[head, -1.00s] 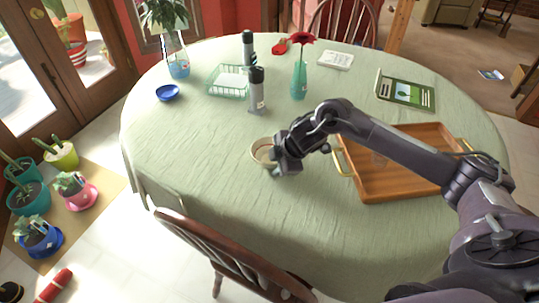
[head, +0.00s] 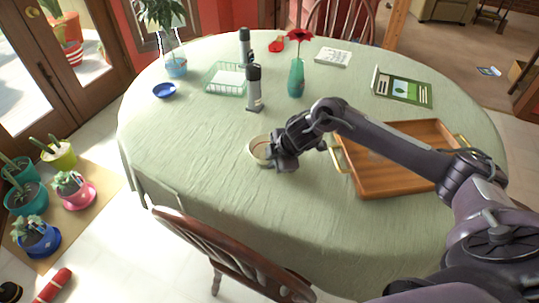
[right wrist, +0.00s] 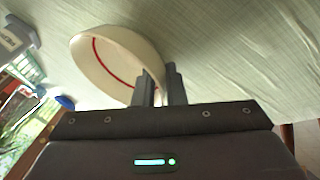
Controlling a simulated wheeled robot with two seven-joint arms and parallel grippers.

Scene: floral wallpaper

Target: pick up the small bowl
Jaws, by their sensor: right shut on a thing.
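The small bowl (head: 254,152) is cream-white and stands out near the front middle of the green-covered table. In the right wrist view the bowl (right wrist: 108,62) shows a red line inside and looks tilted. My right gripper (head: 273,158) is at the bowl's right side in the head view. Its fingers (right wrist: 160,86) are shut on the bowl's rim in the right wrist view. I cannot tell whether the bowl touches the cloth. My left gripper is not in view.
A wooden tray (head: 352,178) with handles lies right of the bowl under my right arm. The cloth left of the bowl is clear.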

